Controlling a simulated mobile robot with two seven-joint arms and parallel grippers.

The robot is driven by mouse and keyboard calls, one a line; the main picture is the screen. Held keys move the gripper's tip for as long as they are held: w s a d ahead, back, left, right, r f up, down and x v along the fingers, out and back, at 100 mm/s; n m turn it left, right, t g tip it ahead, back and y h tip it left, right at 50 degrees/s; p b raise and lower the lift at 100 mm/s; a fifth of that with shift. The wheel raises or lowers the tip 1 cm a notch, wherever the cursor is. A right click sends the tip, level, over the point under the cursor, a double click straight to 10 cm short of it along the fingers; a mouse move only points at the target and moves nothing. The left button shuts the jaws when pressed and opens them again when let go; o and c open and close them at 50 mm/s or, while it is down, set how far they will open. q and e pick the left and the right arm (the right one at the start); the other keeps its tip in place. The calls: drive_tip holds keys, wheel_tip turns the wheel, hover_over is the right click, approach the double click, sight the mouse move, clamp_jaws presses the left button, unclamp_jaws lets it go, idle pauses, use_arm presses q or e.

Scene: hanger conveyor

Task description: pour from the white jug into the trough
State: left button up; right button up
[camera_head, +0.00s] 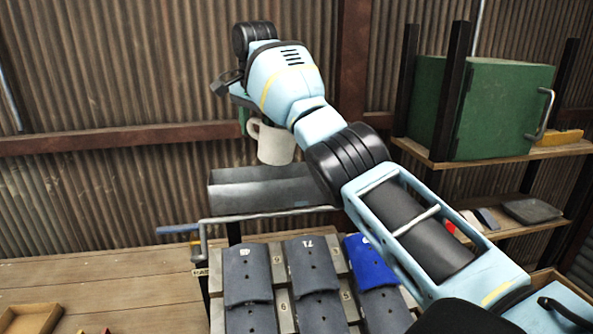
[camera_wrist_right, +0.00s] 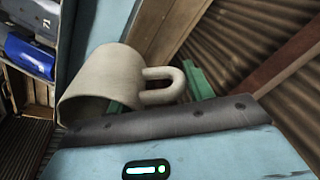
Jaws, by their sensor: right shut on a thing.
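The white jug (camera_head: 276,145) hangs in the air just above the grey trough (camera_head: 262,194) in the head view, close to upright with its handle to the left. Its top is hidden behind my right arm. My right gripper (camera_head: 243,117) is shut on the jug; its green fingers show beside the handle. In the right wrist view the jug (camera_wrist_right: 105,85) fills the left middle, with the green fingers (camera_wrist_right: 160,93) around the handle side. My left gripper is out of view.
Below the trough stands a rack of grey numbered hangers (camera_head: 250,275) and one blue one (camera_head: 371,262). A crank (camera_head: 203,240) sticks out left. A green cabinet (camera_head: 490,108) stands on shelves at right. A wooden table (camera_head: 110,285) lies left, mostly clear. Corrugated wall (camera_head: 120,70) is behind.

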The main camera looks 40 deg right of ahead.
drive_tip(key=shift+f+g+b, duration=0.45)
drive_tip(key=shift+f+g, duration=0.25)
drive_tip(key=shift+f, duration=0.2)
drive_tip(key=shift+s+h, duration=0.15)
drive_tip(key=shift+h, duration=0.15)
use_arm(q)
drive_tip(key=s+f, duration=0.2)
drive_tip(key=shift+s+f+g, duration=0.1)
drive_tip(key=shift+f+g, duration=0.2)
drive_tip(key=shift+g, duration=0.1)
use_arm(e)
drive_tip(key=shift+r, duration=0.1)
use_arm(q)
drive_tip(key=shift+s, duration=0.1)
use_arm(e)
drive_tip(key=shift+s, duration=0.1)
